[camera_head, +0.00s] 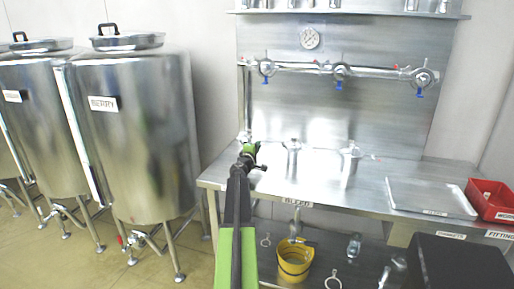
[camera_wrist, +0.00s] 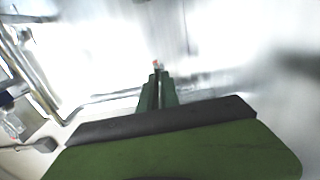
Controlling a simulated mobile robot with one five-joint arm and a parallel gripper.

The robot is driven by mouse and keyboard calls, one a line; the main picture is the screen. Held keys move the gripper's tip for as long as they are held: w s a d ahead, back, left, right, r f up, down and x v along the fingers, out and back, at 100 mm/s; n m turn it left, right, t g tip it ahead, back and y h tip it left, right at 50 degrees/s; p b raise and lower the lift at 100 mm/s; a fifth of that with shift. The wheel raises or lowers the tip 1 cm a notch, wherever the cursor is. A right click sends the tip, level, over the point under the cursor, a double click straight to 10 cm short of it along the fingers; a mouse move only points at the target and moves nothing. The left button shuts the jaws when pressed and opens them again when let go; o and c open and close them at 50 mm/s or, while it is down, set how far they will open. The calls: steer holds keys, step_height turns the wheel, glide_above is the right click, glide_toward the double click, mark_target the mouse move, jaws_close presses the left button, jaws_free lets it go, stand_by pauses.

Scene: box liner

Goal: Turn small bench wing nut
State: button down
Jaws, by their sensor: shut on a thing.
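My gripper (camera_head: 250,149) is at the back left of the steel bench (camera_head: 320,171), just in front of a small metal fitting (camera_head: 243,137). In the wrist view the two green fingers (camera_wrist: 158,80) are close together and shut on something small. A tiny orange-red bit (camera_wrist: 156,64) shows just past the fingertips. The small bench wing nut is mostly hidden by my gripper, so its shape and angle cannot be told. Two other upright metal fittings, a middle one (camera_head: 293,145) and a right one (camera_head: 351,150), stand on the bench.
Steel tanks (camera_head: 135,135) stand at left. A wall pipe with several blue-handled valves (camera_head: 341,72) runs above the bench. A flat tray (camera_head: 428,197) and red bin (camera_head: 491,200) sit at right. A yellow bucket (camera_head: 294,262) is on the lower shelf.

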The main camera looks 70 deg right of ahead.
steer(key=shift+n, duration=0.3)
steer(key=n, duration=0.4)
steer(key=shift+n, duration=0.4)
steer(key=n, duration=0.9)
steer(key=shift+n, duration=2.2)
steer(key=c, duration=1.6)
jaws_free()
